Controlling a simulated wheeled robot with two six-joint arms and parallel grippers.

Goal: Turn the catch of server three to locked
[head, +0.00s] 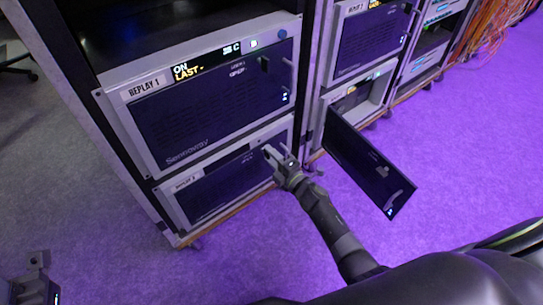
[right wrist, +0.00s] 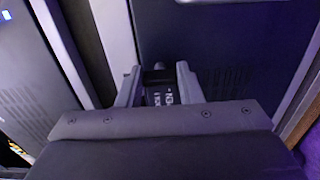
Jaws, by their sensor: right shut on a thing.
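The lower left server (head: 230,183) has a dark front panel and a nameplate too small to read surely. Its front is closed. My right gripper (head: 271,154) is at the upper right of this panel. In the right wrist view my right gripper (right wrist: 158,82) has its two fingers either side of a small dark catch (right wrist: 158,74) and is shut on it. Small white lettering shows just below the catch. The catch's exact angle is hard to tell. My left gripper (head: 36,275) is partly in view at the bottom left corner, away from the racks; its jaws are unclear.
The server marked Replay 1 (head: 215,100) sits above, closed, with its own dark catch. In the right rack, a lower server's door (head: 365,165) hangs open, out over the purple floor, right of my right arm. Orange cables (head: 490,30) hang at the far right.

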